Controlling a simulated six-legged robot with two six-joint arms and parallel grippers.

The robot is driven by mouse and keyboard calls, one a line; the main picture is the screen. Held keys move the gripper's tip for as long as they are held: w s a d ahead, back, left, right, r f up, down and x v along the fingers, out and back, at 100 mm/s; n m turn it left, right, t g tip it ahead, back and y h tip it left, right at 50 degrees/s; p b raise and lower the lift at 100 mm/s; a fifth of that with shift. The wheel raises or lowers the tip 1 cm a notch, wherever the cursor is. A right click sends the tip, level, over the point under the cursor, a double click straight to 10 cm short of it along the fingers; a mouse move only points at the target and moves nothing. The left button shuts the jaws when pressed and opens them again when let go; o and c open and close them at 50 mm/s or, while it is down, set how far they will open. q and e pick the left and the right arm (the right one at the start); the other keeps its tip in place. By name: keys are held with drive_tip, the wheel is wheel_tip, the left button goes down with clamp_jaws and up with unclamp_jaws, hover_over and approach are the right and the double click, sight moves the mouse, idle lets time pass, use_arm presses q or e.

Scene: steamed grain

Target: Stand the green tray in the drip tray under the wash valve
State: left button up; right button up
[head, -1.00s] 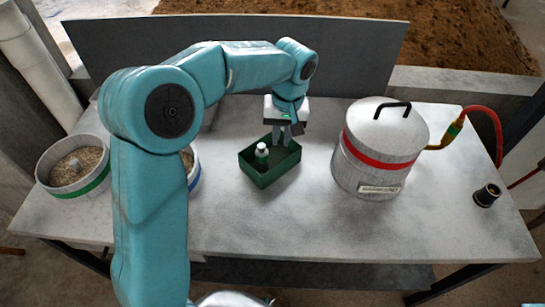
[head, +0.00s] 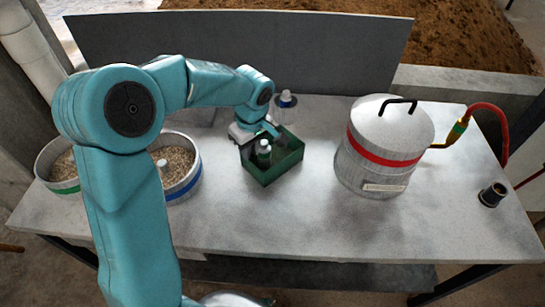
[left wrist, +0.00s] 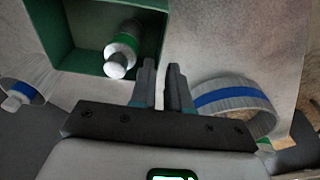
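The green tray (head: 283,173) sits on the grey table left of the steel pot, with a green-banded, white-capped bottle (head: 264,152) standing in it. In the left wrist view the tray (left wrist: 75,57) fills the upper left, with the bottle (left wrist: 122,50) inside. My left gripper (head: 277,136) is at the tray's back left side, tilted toward it. Its fingers (left wrist: 162,66) are a narrow gap apart beside the tray wall; I cannot tell whether the wall lies between them. I see no drip tray and cannot identify the wash valve. My right gripper is not in view.
A steel pot (head: 385,165) with a red band stands right of the tray. A red hose (head: 497,118) with a brass-and-green fitting meets it. A black fitting (head: 492,194) lies at right. Grain tubs (head: 182,181) stand left; a blue-banded bottle (head: 285,103) stands behind. The front middle is clear.

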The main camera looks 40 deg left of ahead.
sight(251, 162)
use_arm(q)
wheel_tip(251, 162, down, 6)
drive_tip(key=shift+a+r+p, duration=0.1)
drive_tip(key=shift+p, duration=0.25)
clamp_jaws()
drive_tip(key=shift+r, duration=0.1)
